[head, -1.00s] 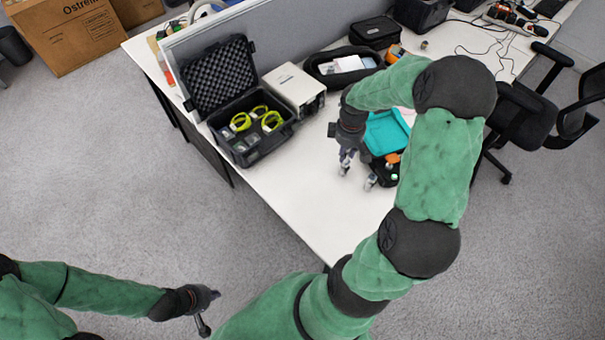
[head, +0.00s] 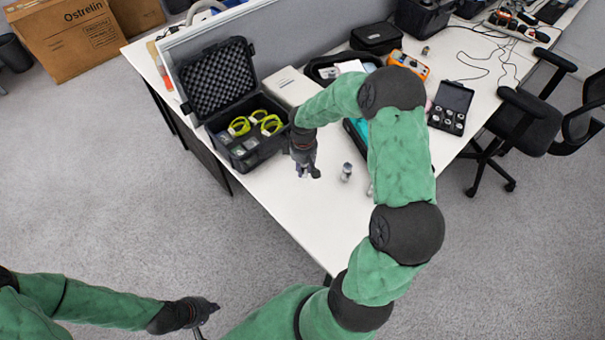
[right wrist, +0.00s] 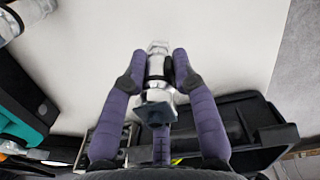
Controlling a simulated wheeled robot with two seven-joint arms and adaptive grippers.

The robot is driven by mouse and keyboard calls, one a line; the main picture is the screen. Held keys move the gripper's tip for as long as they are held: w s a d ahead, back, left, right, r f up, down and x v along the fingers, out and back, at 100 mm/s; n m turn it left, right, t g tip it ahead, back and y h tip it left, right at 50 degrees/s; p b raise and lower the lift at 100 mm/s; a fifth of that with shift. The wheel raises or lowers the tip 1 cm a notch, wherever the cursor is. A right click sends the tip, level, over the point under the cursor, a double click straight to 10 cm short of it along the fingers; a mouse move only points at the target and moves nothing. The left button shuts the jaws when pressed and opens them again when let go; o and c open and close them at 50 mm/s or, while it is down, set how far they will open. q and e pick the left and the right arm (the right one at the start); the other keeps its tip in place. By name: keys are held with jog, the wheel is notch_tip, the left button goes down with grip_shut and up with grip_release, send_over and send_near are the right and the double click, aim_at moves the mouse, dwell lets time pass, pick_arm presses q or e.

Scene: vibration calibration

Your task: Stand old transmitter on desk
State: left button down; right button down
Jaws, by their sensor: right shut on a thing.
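My right gripper (head: 304,172) is over the desk (head: 290,225), in front of the white box and right of the open black case. The right wrist view shows its purple-grey fingers (right wrist: 168,85) shut around a silver transmitter (right wrist: 157,68) with a black band and a dark square end. I cannot tell whether this transmitter touches the desk. A second silver transmitter (head: 346,172) stands on the desk to the right. Another silver piece (head: 370,190) is mostly hidden by my right arm. My left gripper (head: 208,308) hangs over the floor at lower left; its fingers are unclear.
An open black foam case (head: 250,158) with yellow-green rings stands at left beside a white box (head: 288,87). A teal-lined case is mostly behind my arm. An open black box (head: 452,105) of round pieces lies at right. The front desk corner is clear.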

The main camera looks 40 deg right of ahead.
aim_at(303, 173)
jog(key=shift+w+a+f+b, duration=0.15)
jog(key=shift+f+b, duration=0.55)
jog(key=shift+f, duration=1.05)
jog(key=shift+f, duration=0.1)
jog(key=c, duration=1)
grip_release()
notch_tip(303, 173, up, 12)
jog(key=p, duration=0.4)
jog(key=shift+a, duration=0.1)
